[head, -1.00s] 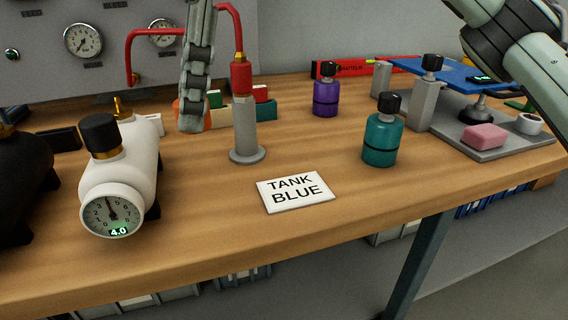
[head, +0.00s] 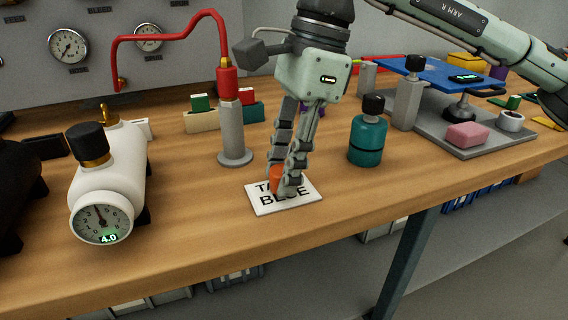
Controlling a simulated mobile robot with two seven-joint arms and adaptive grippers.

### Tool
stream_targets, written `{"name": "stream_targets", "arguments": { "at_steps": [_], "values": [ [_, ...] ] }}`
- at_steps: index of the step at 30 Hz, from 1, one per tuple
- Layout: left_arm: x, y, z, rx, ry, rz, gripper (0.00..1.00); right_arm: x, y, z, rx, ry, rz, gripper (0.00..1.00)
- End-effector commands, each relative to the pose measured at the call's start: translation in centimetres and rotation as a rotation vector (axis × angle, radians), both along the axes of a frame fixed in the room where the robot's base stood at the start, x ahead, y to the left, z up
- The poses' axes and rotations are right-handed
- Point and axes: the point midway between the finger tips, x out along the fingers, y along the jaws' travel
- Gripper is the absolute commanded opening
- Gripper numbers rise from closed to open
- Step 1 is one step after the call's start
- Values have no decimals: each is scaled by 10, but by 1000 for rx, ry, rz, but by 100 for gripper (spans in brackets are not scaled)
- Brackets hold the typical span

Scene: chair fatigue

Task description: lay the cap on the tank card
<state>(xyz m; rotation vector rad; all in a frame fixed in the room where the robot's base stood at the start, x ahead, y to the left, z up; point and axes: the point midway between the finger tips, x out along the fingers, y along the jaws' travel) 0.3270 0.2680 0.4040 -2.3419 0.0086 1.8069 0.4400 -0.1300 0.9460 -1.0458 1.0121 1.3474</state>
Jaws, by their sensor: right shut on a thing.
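The white tank card (head: 300,198), lettered TANK BLUE, lies flat near the front of the wooden bench in the head view. My right gripper (head: 283,187) points down over the card and is shut on the orange cap (head: 275,177). The cap is partly hidden behind the fingers. Cap and fingertips cover part of the lettering. I cannot tell whether the cap touches the card or is just above it. My left gripper is not in view.
A grey post (head: 236,135) with a red hose stands behind left of the card. A teal bottle (head: 367,140) stands to the right. A white tank (head: 112,170) with a gauge is at the left. The bench front is clear.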

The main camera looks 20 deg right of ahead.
Motion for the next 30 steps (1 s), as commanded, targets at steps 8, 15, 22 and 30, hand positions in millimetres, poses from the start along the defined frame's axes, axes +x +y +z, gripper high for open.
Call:
{"name": "stream_targets", "arguments": {
  "at_steps": [8, 15, 22, 30],
  "values": [
    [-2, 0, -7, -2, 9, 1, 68, 0, 0, -4, 1, -2, 0, 4],
    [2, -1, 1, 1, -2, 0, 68, 0, 0, -7, 1, -2, 0, 4],
    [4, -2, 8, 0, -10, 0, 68, 0, 0, -6, 1, -2, -1, 50],
    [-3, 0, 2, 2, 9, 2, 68, 0, 0, -5, 1, -2, 0, 50]
  ]
}}
